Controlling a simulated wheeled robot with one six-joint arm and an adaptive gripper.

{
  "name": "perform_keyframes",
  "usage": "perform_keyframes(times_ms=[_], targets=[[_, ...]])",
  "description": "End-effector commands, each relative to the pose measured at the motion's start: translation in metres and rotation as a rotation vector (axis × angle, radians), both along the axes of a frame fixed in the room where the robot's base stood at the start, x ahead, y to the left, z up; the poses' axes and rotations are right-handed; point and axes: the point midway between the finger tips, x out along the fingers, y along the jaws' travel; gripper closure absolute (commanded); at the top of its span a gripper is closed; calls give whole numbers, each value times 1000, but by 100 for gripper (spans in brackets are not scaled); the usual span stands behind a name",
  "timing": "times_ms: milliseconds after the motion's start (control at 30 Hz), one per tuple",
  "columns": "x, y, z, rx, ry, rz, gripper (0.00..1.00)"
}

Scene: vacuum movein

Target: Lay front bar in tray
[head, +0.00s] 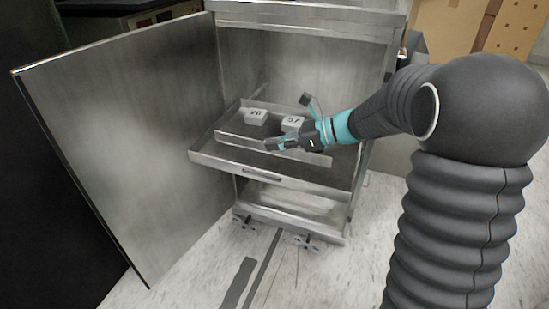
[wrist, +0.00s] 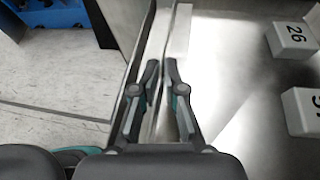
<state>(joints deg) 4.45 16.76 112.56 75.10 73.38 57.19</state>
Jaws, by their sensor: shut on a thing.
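The front bar (head: 238,141) is a long, thin metal strip lying along the front side of the pulled-out tray (head: 215,160). My gripper (head: 275,145) is shut on the bar near its middle. In the wrist view, my gripper's fingers (wrist: 161,70) pinch the bar (wrist: 181,32), which runs away from them just inside the tray's front wall (wrist: 134,62). I cannot tell whether the bar touches the tray floor. Two white blocks, one marked 26 (head: 255,116) and one marked with a partly readable number (head: 292,123), stand in the tray behind the bar.
The metal cabinet (head: 300,60) has its door (head: 120,130) swung open to the left of the tray. A lower shelf (head: 290,200) shows under the tray. Light floor (head: 190,275) lies in front. A blue object (wrist: 50,15) shows at the wrist view's upper left.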

Motion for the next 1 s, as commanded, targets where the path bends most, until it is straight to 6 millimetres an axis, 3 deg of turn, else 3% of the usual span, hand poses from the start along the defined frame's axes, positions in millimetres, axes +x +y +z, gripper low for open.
perform_keyframes(times_ms=[300, 700, 733, 800, 1000], targets=[[0, 0, -43, 2, 3, 0, 100], [0, 0, -47, 1, 1, 0, 100], [0, 0, -47, 0, 1, 0, 84], [0, 0, -47, 0, 1, 0, 66], [0, 0, -46, 0, 1, 1, 64]])
